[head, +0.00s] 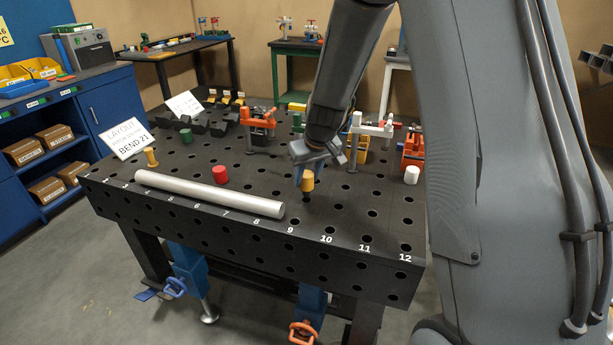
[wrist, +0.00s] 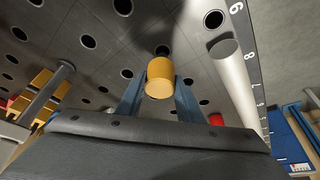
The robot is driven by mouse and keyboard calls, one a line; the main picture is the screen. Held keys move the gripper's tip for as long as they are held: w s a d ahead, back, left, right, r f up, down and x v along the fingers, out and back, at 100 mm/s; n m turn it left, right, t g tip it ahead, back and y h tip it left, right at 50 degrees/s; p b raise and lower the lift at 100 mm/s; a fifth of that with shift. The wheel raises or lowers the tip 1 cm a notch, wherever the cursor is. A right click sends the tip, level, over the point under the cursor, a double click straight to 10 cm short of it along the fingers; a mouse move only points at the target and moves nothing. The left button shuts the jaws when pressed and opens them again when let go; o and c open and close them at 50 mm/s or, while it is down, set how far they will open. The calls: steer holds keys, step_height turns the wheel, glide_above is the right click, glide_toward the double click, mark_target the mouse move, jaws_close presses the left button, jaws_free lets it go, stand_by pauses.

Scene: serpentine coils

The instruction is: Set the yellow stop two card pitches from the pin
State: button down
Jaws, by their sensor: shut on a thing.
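The yellow stop (head: 308,181) is a short cylinder held upright between the two blue-grey fingers of my gripper (head: 307,171). It also shows between the fingers in the wrist view (wrist: 160,77). It is at or just above a hole of the black table, behind the numbers 9 and 10; I cannot tell whether its foot is in the hole. A tan-yellow peg, perhaps the pin (head: 151,157), stands at the table's left end. The white card (head: 126,138) behind it reads "LAYOUT" and "BEND 21"; its middle line is too small to read.
A grey tube (head: 210,193) lies along the numbered front edge of the perforated table (head: 350,258). A red stop (head: 220,174), a green stop (head: 186,136) and a white stop (head: 412,175) stand on it. Orange clamps (head: 258,131) stand at the back. The front right is clear.

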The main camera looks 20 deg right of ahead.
mark_target(307, 188)
steer(key=shift+f, duration=0.2)
steer(key=shift+f+b, duration=1.1)
steer(key=shift+b, duration=0.2)
steer(key=shift+f+b, duration=1)
steer(key=shift+b, duration=0.1)
steer(key=c, duration=1.2)
jaws_free()
steer(key=shift+o, duration=0.2)
steer(key=v, duration=0.7)
steer(key=shift+s+r+b, duration=0.1)
steer(key=shift+r+b, duration=0.15)
steer(key=shift+b, duration=0.1)
steer(key=s+f+m+g, duration=0.1)
steer(key=s+f+g, duration=0.1)
steer(key=s, duration=1)
steer(key=s+f+m+g, duration=0.1)
steer(key=s+f+g, duration=0.1)
steer(key=s, duration=1)
steer(key=shift+a+h, duration=0.25)
steer(key=shift+h, duration=0.15)
